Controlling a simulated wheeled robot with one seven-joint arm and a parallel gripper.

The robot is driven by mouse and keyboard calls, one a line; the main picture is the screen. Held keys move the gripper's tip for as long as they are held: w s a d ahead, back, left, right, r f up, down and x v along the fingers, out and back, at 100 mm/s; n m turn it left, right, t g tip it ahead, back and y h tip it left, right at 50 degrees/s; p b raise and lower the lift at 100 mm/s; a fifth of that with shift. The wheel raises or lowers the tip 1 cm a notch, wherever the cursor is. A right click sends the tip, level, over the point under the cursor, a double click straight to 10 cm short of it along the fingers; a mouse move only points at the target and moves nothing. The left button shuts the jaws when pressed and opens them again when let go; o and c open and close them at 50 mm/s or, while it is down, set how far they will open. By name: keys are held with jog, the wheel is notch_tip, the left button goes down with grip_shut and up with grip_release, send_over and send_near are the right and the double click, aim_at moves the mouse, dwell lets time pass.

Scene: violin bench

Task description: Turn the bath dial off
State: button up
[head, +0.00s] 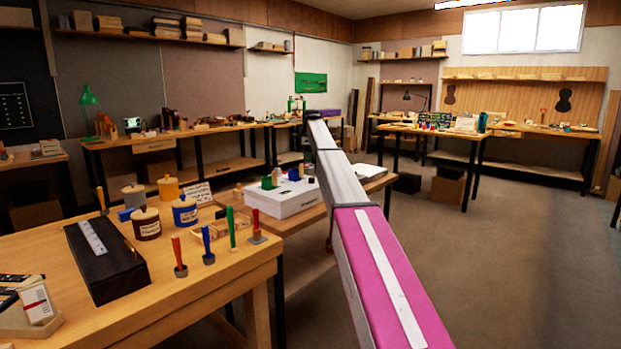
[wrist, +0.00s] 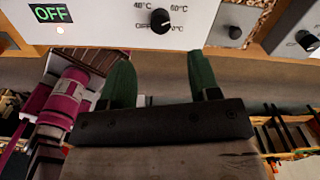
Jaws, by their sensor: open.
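In the wrist view a black round dial (wrist: 160,21) sits on a white panel (wrist: 100,20), with temperature labels and an OFF label around it. A pale mark on the dial seems to point to the lower right, away from the OFF label at its lower left; it is small. A display (wrist: 50,13) at the panel's left reads OFF in green, above a small light. My gripper (wrist: 162,78) is open and empty, its two dark green fingers below the dial and apart from it. In the head view my arm runs forward, and I cannot make out my gripper there.
A second black knob (wrist: 235,32) is right of the dial, and another (wrist: 307,40) is at the far right edge. In the head view a white box (head: 285,200) stands left of my arm. A near workbench (head: 200,285) holds jars and tools. The floor at right is open.

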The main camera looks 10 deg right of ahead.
aim_at(311, 178)
notch_tip(311, 178, down, 10)
jog(key=shift+f, duration=0.1)
jog(key=c, duration=0.9)
